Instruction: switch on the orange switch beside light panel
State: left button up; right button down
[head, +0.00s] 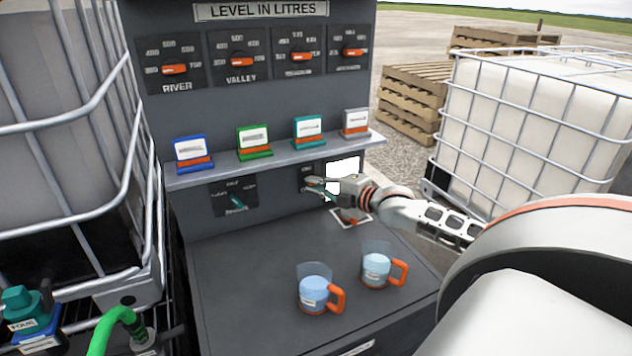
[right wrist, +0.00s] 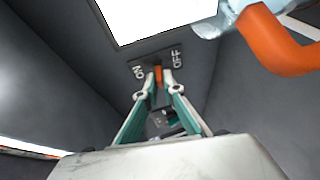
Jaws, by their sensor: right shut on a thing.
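The light panel (head: 343,168) is bright white at the right of the grey console, under the shelf. It also fills the top of the right wrist view (right wrist: 155,15). The orange switch (right wrist: 158,75) sits on a dark plate marked ON and OFF beside the panel. My right gripper (right wrist: 158,84) is shut on the orange switch, with a fingertip on each side of it. In the head view my right gripper (head: 314,185) reaches the plate from the right and hides the switch. The switch's exact setting is hard to tell. My left gripper is not in view.
Two jugs of pale blue liquid (head: 313,290) (head: 376,270) stand on the counter. A dial (head: 236,201) is left of the switch. Caged tanks (head: 540,120) flank the console.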

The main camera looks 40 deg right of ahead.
jog(key=r+g+p, duration=0.1)
jog(key=p, duration=0.2)
jog(key=shift+w+r, duration=0.1)
jog(key=shift+r, duration=0.05)
jog(key=shift+w+m+g+p, duration=0.1)
jog(key=shift+m+g+p, duration=0.2)
jog(key=shift+g, duration=0.7)
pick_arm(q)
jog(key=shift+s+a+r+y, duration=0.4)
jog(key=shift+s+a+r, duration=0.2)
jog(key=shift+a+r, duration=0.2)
pick_arm(e)
jog(key=c, duration=2.2)
grip_release()
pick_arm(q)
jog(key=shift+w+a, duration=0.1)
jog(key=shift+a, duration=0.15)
pick_arm(e)
jog(key=shift+o, duration=0.2)
